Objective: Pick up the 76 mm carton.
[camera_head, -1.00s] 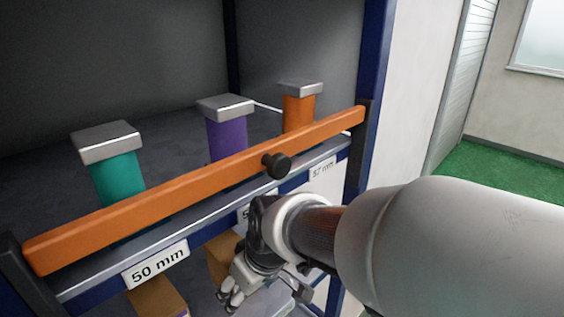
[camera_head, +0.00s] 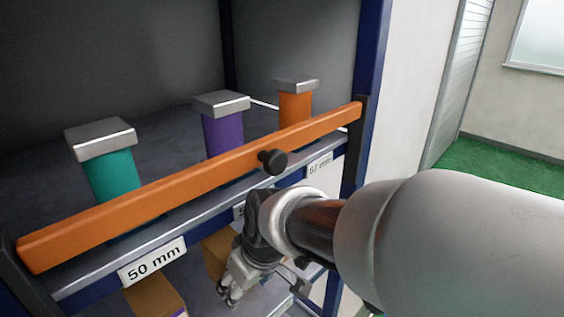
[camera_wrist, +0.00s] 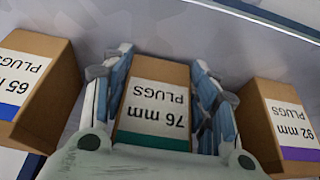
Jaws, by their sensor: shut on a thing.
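The 76 mm carton (camera_wrist: 156,104) is a brown box with a white label reading "76 mm PLUGS" and a green stripe. In the wrist view it sits upright between the two fingers of my gripper (camera_wrist: 158,95), which is shut on its sides. In the head view my gripper (camera_head: 245,280) reaches in below the upper shelf's front edge. A brown carton (camera_head: 217,252) shows partly behind it there; its label is hidden. I cannot tell whether the 76 mm carton is lifted off its shelf.
A 65 mm carton (camera_wrist: 35,85) stands to the left and a 92 mm carton (camera_wrist: 283,125) to the right, both close to my fingers. An orange bar (camera_head: 190,185) crosses the upper shelf in front of teal (camera_head: 112,178), purple (camera_head: 222,135) and orange (camera_head: 295,107) capped cylinders.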

